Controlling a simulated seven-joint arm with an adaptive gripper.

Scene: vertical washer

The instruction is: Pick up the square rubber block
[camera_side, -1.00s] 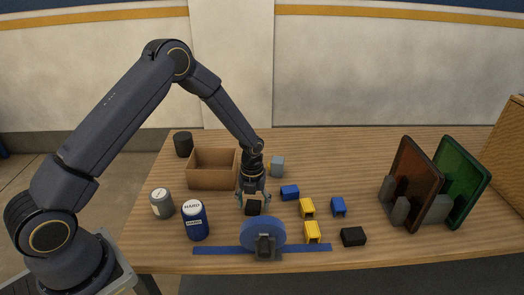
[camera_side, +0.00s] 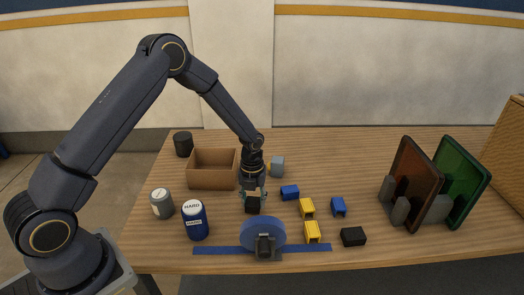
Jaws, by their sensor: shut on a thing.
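My gripper (camera_side: 253,192) is over the front middle of the table, left of the blue and yellow pieces, with its fingers pointing down. It is shut on a small black block (camera_side: 253,204), which looks like the square rubber block. The fingers cover the block's sides. The block appears slightly above the tabletop, but the gap is hard to see. A second black block (camera_side: 353,237) lies on the table at the front right, apart from the gripper.
An open cardboard box (camera_side: 212,171) stands behind left. A blue wheel (camera_side: 263,235) on a stand is in front. Blue and yellow pieces (camera_side: 308,208) lie to the right. A blue HARD can (camera_side: 195,221) and a grey can (camera_side: 161,204) are at left. Upright panels (camera_side: 415,185) stand right.

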